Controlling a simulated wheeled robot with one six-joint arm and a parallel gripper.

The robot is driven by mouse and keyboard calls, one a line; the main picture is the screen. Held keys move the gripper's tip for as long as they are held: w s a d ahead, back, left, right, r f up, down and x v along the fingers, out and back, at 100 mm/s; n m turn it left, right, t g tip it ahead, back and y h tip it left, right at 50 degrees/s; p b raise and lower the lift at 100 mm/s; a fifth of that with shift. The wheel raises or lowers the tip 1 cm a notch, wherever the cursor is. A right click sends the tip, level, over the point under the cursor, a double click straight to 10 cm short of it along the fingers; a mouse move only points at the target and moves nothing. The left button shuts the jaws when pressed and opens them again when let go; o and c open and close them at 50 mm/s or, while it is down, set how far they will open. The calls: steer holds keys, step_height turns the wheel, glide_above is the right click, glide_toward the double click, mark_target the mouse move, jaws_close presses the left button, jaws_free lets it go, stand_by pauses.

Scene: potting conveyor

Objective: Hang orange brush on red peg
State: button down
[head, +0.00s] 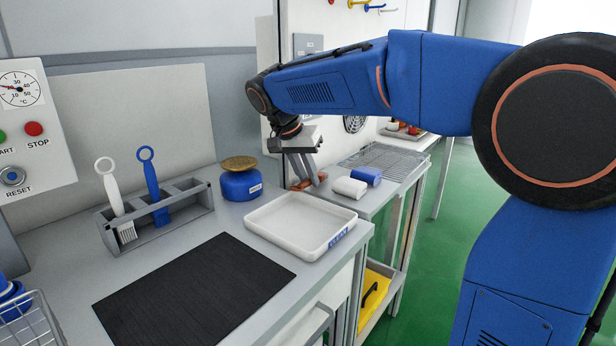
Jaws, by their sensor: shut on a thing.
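My gripper (309,178) points down behind the white tray, beside the far wall panel. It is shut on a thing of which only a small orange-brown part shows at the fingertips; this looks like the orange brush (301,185). Most of it is hidden by the fingers or too small to make out. The red peg (331,2) shows as a small red bit at the top edge of the view, on the light panel, above and to the right of my gripper. The brush is apart from the peg.
A grey rack (168,226) holds a white brush (112,190) and a blue brush (152,185). A blue pot (241,185), white tray (262,240) and black mat (130,309) share the bench. Yellow (357,3) and blue (374,8) pegs line the panel. A white and a blue roll lie right.

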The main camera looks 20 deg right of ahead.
steer(key=shift+f, duration=0.15)
steer(key=c, duration=1.7)
jaws_free()
